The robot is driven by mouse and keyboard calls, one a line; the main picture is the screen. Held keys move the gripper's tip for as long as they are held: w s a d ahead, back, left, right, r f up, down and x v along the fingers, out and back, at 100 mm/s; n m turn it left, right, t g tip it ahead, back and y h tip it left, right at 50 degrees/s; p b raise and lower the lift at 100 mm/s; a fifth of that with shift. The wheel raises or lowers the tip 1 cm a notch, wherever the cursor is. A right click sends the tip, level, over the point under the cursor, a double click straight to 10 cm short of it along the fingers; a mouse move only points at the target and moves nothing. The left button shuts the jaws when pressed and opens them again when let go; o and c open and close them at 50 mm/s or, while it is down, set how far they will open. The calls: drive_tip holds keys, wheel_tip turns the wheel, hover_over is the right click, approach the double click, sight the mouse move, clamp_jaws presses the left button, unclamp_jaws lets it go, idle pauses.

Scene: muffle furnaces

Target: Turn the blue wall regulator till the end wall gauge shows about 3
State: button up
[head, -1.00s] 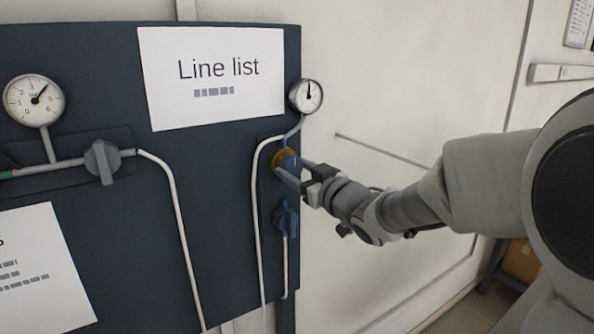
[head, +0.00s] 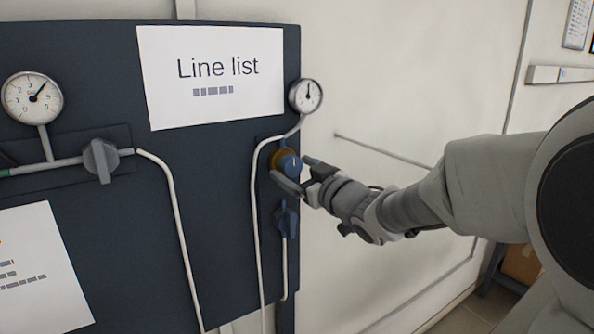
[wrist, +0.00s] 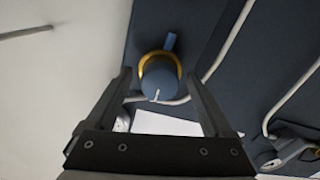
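The blue regulator knob (head: 290,163) with a brass-yellow ring behind it sits near the right edge of the dark panel. It carries a short white mark, roughly upright in the head view. In the wrist view the knob (wrist: 160,80) lies between the two fingers. My gripper (head: 288,168) is open around the knob, with a visible gap on each side in the wrist view (wrist: 158,74). The small gauge (head: 305,95) above the regulator has its needle pointing about straight up; its digits are too small to read.
A dark blue lever valve (head: 286,218) sits just below the regulator. A pale pipe (head: 256,220) runs down beside it. Further left are a larger gauge (head: 32,98), its needle up and right, and a grey valve handle (head: 101,159). The pale wall right of the panel is mostly clear.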

drive_tip(key=v, duration=1.7)
drive_tip(key=shift+s, duration=0.2)
drive_tip(key=shift+d+r, duration=0.1)
drive_tip(key=shift+d, duration=0.05)
idle(1.0)
